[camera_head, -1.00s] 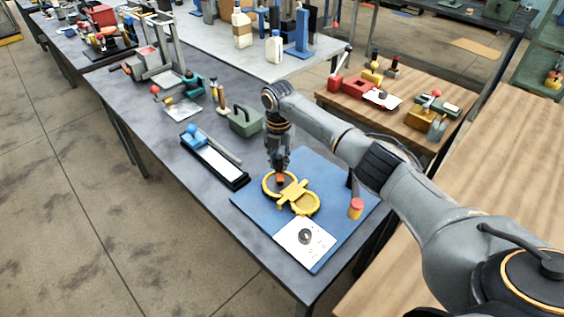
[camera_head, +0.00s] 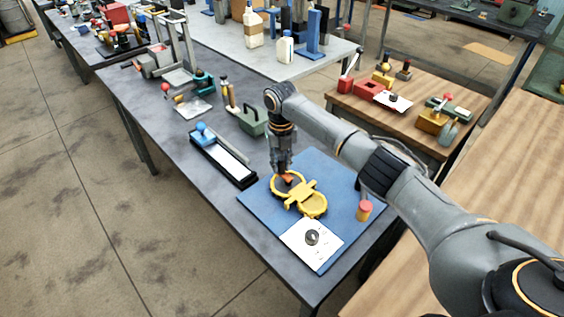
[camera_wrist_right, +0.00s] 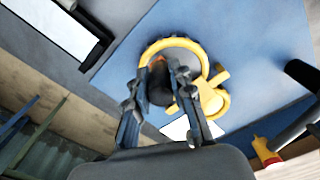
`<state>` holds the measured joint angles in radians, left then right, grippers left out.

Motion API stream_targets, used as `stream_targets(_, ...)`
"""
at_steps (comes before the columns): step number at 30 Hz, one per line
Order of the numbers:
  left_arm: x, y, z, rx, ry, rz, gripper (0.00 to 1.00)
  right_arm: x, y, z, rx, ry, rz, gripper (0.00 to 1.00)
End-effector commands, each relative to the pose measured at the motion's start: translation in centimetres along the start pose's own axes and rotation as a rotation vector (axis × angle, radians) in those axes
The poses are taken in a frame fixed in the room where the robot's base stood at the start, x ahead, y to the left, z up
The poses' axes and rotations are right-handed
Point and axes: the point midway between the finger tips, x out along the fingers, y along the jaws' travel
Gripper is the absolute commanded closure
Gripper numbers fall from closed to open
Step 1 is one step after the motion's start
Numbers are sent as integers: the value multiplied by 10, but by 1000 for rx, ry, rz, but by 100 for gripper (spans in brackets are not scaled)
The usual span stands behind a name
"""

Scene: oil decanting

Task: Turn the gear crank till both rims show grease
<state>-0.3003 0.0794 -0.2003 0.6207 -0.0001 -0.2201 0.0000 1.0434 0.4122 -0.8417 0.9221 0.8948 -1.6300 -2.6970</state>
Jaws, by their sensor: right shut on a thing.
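A yellow gear piece with two round rims lies on a blue mat (camera_head: 348,182). Its far rim (camera_head: 302,177) is under my right gripper (camera_head: 285,175), and its near rim (camera_head: 314,211) is uncovered. My right gripper points down and is shut on a small orange-topped part, seemingly the crank (camera_head: 287,180), inside the far rim. In the right wrist view the fingers (camera_wrist_right: 172,68) stand close around this part and partly hide it; a dark round body (camera_wrist_right: 160,92) shows below it. I cannot make out grease on either rim. My left gripper is out of view.
A white card with a dark disc (camera_head: 312,237) lies at the mat's near corner. A black tray with a white strip (camera_head: 226,160) and a green box (camera_head: 253,121) stand left of the arm.

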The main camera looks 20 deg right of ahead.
Motion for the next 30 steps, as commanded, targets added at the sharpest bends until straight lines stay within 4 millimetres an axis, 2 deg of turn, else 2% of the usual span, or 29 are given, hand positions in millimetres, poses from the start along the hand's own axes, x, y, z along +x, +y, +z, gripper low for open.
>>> stream_targets(14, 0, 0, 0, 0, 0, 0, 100, 2, 1, -2, -14, 7, 0, 100)
stream_targets(15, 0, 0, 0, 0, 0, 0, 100, 2, 1, -2, -13, 8, 0, 69)
stream_targets(17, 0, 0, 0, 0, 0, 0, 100, 2, 1, -2, -13, 7, 0, 57)
stream_targets(18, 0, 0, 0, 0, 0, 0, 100, 2, 1, -2, -13, 6, 0, 54)
stream_targets(26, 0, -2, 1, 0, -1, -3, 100, 0, 0, -1, -12, 2, 0, 54)
stream_targets(30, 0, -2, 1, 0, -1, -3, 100, -9, 1, 0, -12, 0, 1, 54)
